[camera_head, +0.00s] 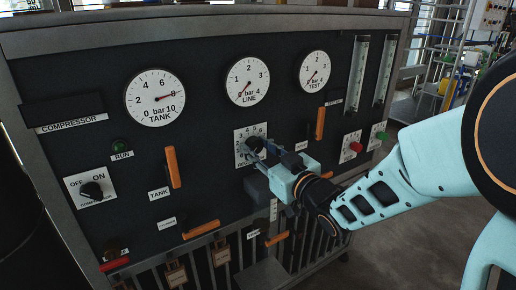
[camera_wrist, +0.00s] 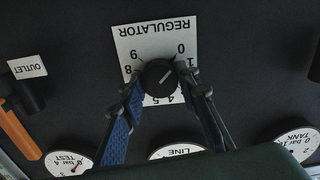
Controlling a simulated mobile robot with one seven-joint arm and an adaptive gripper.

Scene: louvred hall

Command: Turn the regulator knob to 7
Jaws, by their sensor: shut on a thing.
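The black regulator knob (camera_wrist: 160,75) sits on a white numbered plate (camera_wrist: 125,38), which reads upside down in the wrist view. A light mark on the knob slants toward the upper right, on the side of the 0 and 1. In the head view the knob and part of its plate (camera_head: 240,142) are partly hidden behind my gripper. My gripper (camera_head: 262,152) reaches the panel from the right and is shut on the knob. In the wrist view its two blue fingers stand on either side of the knob, covering some of the lower digits.
Three gauges, TANK (camera_head: 155,97), LINE (camera_head: 247,78) and TEST (camera_head: 314,71), are above. An orange tank lever (camera_head: 172,167) is left of the knob, and another orange lever (camera_head: 320,123) sticks out close to its right. A red knob (camera_head: 355,147) lies further right.

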